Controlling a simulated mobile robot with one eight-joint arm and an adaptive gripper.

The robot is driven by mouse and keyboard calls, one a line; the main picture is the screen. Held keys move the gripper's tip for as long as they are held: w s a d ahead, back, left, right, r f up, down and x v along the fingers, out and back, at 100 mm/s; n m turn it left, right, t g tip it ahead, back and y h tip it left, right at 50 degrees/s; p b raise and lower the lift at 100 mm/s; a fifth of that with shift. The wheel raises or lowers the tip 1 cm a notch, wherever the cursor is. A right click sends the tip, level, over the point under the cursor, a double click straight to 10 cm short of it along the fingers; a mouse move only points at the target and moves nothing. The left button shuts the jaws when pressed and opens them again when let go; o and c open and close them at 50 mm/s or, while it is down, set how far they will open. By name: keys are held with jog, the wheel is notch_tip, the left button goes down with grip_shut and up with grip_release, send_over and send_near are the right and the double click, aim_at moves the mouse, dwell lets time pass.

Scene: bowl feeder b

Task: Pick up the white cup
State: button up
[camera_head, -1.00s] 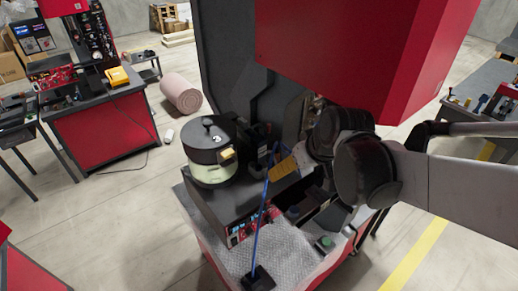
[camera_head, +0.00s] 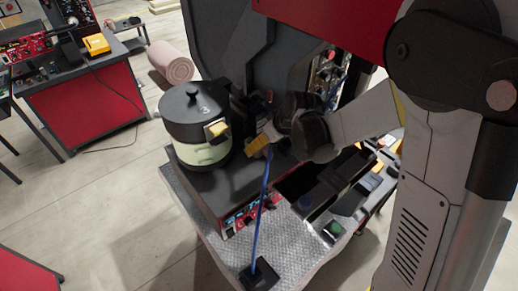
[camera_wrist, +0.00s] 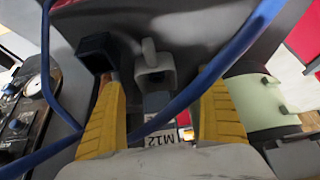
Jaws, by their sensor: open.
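My gripper (camera_head: 258,146) is at the machine in the head view, right of the pot, with a yellow finger showing. In the wrist view my gripper (camera_wrist: 163,92) is open, its two yellow fingers apart. A pale, squarish cup-like piece (camera_wrist: 155,72) with an upright stub lies beyond the fingertips, roughly between them. It may be the white cup; I cannot tell for sure. The fingers do not grip it. I cannot make out a white cup in the head view, where my arm hides part of the area.
A black-lidded pot (camera_head: 196,112) with a pale green band stands left of my gripper; its green side (camera_wrist: 250,100) shows in the wrist view. A blue cable (camera_head: 262,210) rises close to my gripper and crosses the wrist view. The textured tabletop (camera_head: 285,245) has bare room in front.

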jog(key=x, duration=0.5)
jog(key=shift+w+d, duration=0.25)
jog(key=shift+w, duration=0.1)
jog(key=c, duration=1.4)
